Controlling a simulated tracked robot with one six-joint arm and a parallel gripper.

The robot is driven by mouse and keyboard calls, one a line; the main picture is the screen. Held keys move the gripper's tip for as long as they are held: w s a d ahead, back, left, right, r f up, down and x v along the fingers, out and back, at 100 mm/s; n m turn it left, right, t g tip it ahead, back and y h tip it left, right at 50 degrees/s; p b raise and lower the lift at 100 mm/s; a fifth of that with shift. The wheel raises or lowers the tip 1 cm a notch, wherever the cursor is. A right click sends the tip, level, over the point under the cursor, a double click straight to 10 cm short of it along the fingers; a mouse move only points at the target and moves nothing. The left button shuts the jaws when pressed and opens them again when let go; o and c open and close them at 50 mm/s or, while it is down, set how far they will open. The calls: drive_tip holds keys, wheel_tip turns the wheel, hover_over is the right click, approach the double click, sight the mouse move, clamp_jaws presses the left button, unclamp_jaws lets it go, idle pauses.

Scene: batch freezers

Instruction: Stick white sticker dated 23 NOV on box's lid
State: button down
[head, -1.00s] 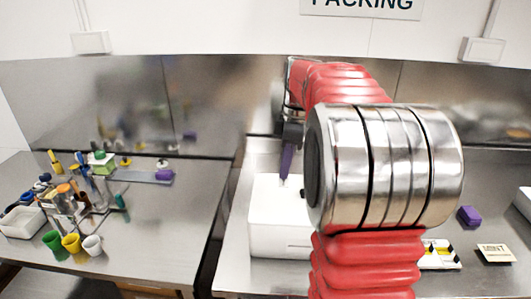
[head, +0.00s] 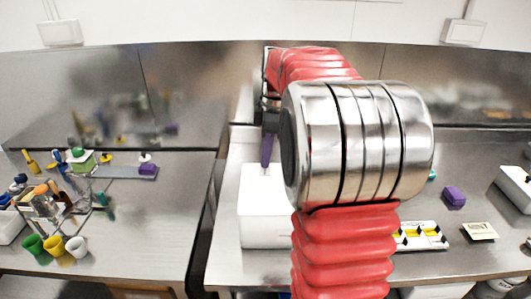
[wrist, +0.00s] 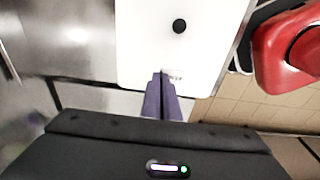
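The white box (head: 262,225) stands on the right-hand bench in the head view, partly hidden by my arm. Its white lid (wrist: 140,45) fills the top middle of the wrist view and has a round black knob (wrist: 179,26). My gripper (wrist: 164,77) has purple fingers, close together, at the near edge of the lid. A small pale sticker (wrist: 173,74) shows at the fingertips, apparently pinched between them. Its print is too small to read. I cannot tell whether it touches the lid. In the head view my gripper (head: 266,166) points down over the box's far left part.
A tray with yellow and black pieces (head: 420,236), a MINT card (head: 480,231) and a purple block (head: 453,197) lie right of my arm. The left bench holds cups (head: 54,246), a rack (head: 60,210) and tools. A gap separates the benches.

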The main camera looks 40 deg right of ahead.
sight(266, 181)
drive_tip(key=shift+f, duration=2.45)
drive_tip(key=shift+f, duration=0.3)
drive_tip(key=c, duration=1.4)
unclamp_jaws()
drive_tip(key=shift+r, duration=0.15)
drive_tip(key=shift+r, duration=3.4)
